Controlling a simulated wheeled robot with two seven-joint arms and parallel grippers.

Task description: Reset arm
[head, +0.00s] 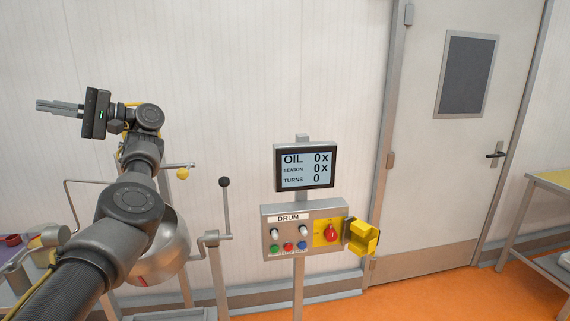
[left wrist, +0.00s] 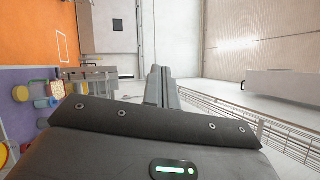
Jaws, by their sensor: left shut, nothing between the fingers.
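My left arm comes in from the lower left of the head view and is raised. Its gripper (head: 58,107) is at the upper left, in front of the white wall, pointing left. Its fingers are shut together with nothing between them. In the left wrist view the two fingers (left wrist: 162,88) lie side by side, apart from any object. My right gripper is not in view.
A metal drum (head: 165,250) stands behind my left arm. Right of it are a black-knobbed lever (head: 225,195), a screen (head: 305,168) and a control box (head: 290,232) with an open yellow cover (head: 362,238). A door (head: 450,130) is at the right.

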